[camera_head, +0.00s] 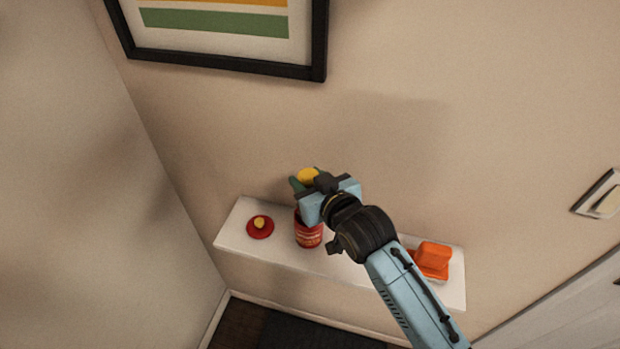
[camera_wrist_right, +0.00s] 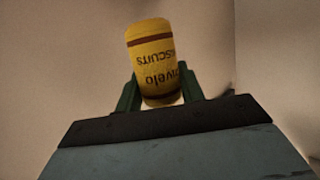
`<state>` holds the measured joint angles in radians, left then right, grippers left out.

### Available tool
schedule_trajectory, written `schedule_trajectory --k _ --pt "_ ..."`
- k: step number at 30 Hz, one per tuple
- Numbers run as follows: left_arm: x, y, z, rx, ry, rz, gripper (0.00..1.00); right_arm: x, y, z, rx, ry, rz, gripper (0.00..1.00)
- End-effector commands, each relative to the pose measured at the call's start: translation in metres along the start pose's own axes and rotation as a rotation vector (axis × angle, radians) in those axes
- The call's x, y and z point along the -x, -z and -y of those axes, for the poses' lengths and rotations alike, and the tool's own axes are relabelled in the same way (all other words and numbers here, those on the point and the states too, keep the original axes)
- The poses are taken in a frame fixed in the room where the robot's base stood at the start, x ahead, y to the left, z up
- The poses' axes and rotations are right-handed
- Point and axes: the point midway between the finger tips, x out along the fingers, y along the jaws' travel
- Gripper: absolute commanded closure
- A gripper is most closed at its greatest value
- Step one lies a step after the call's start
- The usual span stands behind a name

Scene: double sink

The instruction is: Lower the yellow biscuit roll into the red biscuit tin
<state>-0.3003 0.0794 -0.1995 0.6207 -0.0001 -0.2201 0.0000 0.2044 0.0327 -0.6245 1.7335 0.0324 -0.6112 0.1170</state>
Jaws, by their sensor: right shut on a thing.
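The yellow biscuit roll (camera_wrist_right: 152,58) is between the green fingers of my right gripper (camera_wrist_right: 163,90), which is shut on it. Its brown bands and upside-down lettering show in the right wrist view. In the head view only the top of the roll (camera_head: 308,175) shows, in the right gripper (camera_head: 309,182). The red biscuit tin (camera_head: 308,236) stands upright on the white shelf, just below the gripper in the picture. The gripper hides the tin's mouth, so I cannot tell whether the roll's lower end is inside it. My left gripper is not in view.
The narrow white shelf (camera_head: 350,268) is fixed along the wall. A red lid with a yellow knob (camera_head: 260,227) lies left of the tin. An orange object (camera_head: 434,258) sits at the shelf's right end, partly behind my right arm. A framed picture (camera_head: 220,66) hangs above.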

Motion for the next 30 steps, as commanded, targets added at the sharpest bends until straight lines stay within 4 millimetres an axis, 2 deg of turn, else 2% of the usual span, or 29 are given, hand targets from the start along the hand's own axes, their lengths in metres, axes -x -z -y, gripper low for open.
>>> schedule_trajectory --k 30 --pt "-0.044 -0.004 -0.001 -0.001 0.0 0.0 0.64 -0.023 -0.075 0.0 -0.001 0.0 0.0 0.87"
